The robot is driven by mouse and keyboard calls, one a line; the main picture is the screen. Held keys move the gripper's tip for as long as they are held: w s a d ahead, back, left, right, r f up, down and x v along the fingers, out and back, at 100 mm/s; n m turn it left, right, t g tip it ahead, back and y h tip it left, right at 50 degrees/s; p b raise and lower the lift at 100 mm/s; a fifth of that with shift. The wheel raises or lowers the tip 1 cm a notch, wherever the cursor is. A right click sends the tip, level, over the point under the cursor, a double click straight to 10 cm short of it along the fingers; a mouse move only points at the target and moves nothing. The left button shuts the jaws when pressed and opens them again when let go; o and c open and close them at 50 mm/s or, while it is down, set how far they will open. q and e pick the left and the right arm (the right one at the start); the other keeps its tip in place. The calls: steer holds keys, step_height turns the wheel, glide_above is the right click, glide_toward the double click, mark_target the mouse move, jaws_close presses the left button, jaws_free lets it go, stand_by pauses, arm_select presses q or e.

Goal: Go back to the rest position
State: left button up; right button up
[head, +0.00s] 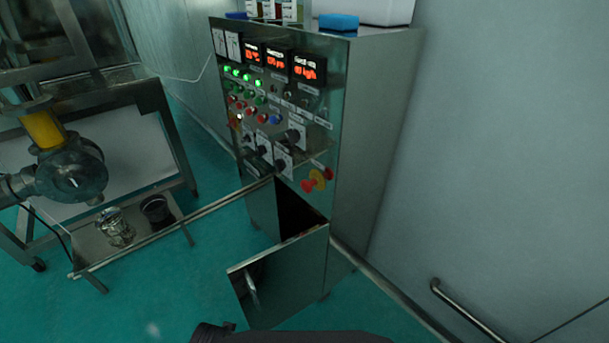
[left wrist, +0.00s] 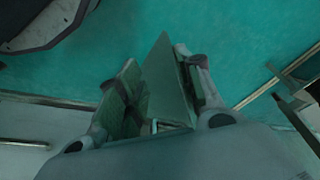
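My left gripper (left wrist: 147,60) shows in the left wrist view, with its two fingers apart and floor visible between the tips. The gripper points down over the teal floor. In the head view neither gripper shows; only a dark part, probably of my arm, shows at the bottom edge. My right gripper is in neither view.
A steel control cabinet (head: 380,120) stands in the middle with its lower door (head: 285,285) open. A metal frame (head: 180,150) with a machine (head: 75,175) stands at left. A low shelf (head: 90,245) holds two containers. A wall rail (head: 465,310) is at lower right.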

arm_select(q)
steer(key=s+a+f, duration=0.2)
steer(key=s+f, duration=0.3)
steer(key=f, duration=0.6)
steer(key=s+a+f, duration=0.1)
steer(key=s+f, duration=0.5)
steer(key=f, duration=0.4)
steer(key=s+a+r+g+p, duration=0.1)
steer(key=s+r+g+p, duration=0.1)
steer(key=s+r+p, duration=1.3)
steer(key=s+p, duration=0.1)
steer(key=p, duration=0.8)
steer(key=shift+r+p, duration=0.2)
steer(key=shift+p, duration=0.1)
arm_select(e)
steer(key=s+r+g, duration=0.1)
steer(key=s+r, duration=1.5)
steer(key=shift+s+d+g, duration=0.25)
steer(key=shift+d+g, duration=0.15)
arm_select(q)
steer(key=shift+f, duration=0.2)
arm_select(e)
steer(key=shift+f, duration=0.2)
